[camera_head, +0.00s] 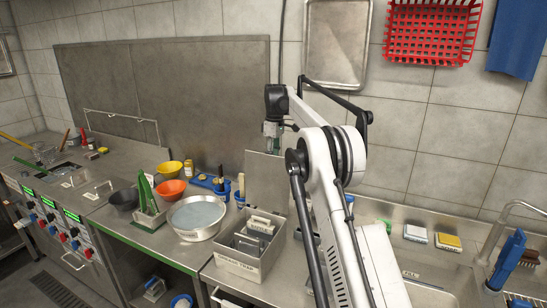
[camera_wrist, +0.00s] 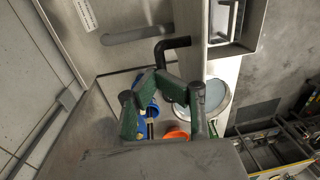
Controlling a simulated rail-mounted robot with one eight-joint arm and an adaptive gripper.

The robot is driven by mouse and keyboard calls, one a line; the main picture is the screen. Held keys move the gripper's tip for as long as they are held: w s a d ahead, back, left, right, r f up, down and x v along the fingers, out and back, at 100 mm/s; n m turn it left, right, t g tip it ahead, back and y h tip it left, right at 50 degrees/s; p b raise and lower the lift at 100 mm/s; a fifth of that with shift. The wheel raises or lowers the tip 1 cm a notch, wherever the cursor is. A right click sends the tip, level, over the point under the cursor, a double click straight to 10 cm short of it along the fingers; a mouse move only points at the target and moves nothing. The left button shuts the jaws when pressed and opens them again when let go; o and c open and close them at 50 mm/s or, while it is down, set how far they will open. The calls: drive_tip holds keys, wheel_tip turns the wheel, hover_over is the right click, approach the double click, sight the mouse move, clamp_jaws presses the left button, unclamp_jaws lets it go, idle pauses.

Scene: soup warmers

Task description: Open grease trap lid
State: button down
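The grease trap (camera_head: 240,264) is a grey metal box on the steel counter. Its top is open, showing inner compartments and a handled insert (camera_head: 261,224). A flat grey panel, apparently its lid (camera_head: 262,172), stands upright behind the box. In the wrist view the lid (camera_wrist: 118,62) shows at the top with a grey bar handle (camera_wrist: 137,35) and a label. My gripper (camera_head: 271,138) is above the lid's upper edge. In the wrist view its green fingers (camera_wrist: 160,76) come together near a black bent bar (camera_wrist: 172,46). I cannot tell whether they touch it.
Left of the trap stand a wide metal pan (camera_head: 197,216), orange bowl (camera_head: 171,190), yellow bowl (camera_head: 169,169) and dark bowl (camera_head: 124,200). Blue cups with brushes are behind. A sink with tap (camera_head: 500,225) lies right. The tiled wall is close behind.

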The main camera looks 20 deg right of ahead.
drive_tip(key=c, duration=2)
unclamp_jaws()
drive_tip(key=shift+w+d+f, duration=0.15)
drive_tip(key=shift+d+f, duration=0.2)
drive_tip(key=shift+f, duration=0.15)
drive_tip(key=shift+w+d+f, duration=0.1)
drive_tip(key=shift+d+f, duration=0.2)
drive_tip(key=shift+f, duration=0.2)
drive_tip(key=shift+c, duration=0.2)
wheel_tip(320, 180, up, 8)
